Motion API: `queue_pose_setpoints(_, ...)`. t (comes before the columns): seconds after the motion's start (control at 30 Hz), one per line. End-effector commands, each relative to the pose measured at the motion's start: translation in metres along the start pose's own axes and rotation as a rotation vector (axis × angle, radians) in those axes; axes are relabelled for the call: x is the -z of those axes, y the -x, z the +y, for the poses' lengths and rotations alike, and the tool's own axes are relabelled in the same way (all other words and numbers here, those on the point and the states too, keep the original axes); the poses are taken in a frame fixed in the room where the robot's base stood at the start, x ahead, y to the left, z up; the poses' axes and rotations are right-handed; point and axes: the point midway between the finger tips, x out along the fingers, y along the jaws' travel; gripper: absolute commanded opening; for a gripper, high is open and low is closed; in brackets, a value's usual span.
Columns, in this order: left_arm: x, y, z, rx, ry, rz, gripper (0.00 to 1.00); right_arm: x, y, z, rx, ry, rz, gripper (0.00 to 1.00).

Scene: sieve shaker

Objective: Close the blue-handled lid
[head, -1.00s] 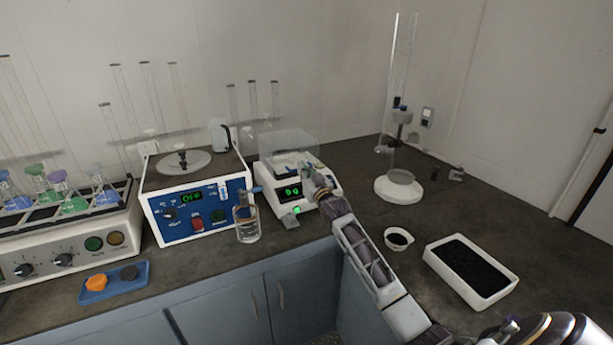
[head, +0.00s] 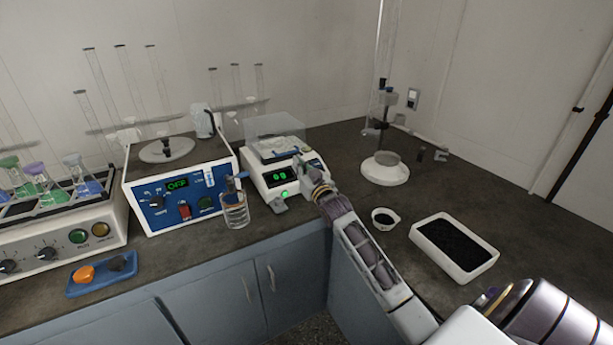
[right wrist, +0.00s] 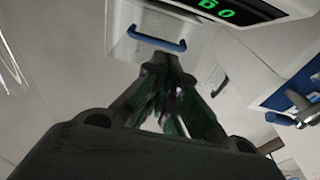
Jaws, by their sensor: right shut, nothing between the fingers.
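The balance (head: 262,180) stands on the bench with a green lit display. A clear cover (head: 275,126) stands over the back of its pan and looks raised; its blue handle cannot be made out in the head view. In the right wrist view a blue handle (right wrist: 157,42) sits on a pale panel (right wrist: 140,22), near the balance's display. My right gripper (head: 308,172) is at the balance's right front side. In the right wrist view its fingers (right wrist: 165,60) are shut and empty, close to the blue handle; contact cannot be told. My left gripper is out of view.
A clear bottle (head: 235,212) stands close to the balance's front left, beside the blue-fronted machine (head: 160,205). A small bowl (head: 385,218), a white tray (head: 425,233) of black material and a stand (head: 385,172) are to the right. Bare bench lies between them.

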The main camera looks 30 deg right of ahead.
Motion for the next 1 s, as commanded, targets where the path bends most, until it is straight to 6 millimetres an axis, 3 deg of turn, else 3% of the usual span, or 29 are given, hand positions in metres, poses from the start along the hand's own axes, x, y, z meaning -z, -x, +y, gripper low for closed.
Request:
queue_pose_setpoints(0.6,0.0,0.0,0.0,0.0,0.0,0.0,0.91,-0.002,0.048,0.0,0.0,-0.001,-0.003,0.0)
queue_pose_setpoints(1.0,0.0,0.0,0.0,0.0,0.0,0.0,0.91,-0.002,0.054,0.0,0.0,-0.001,-0.003,0.0)
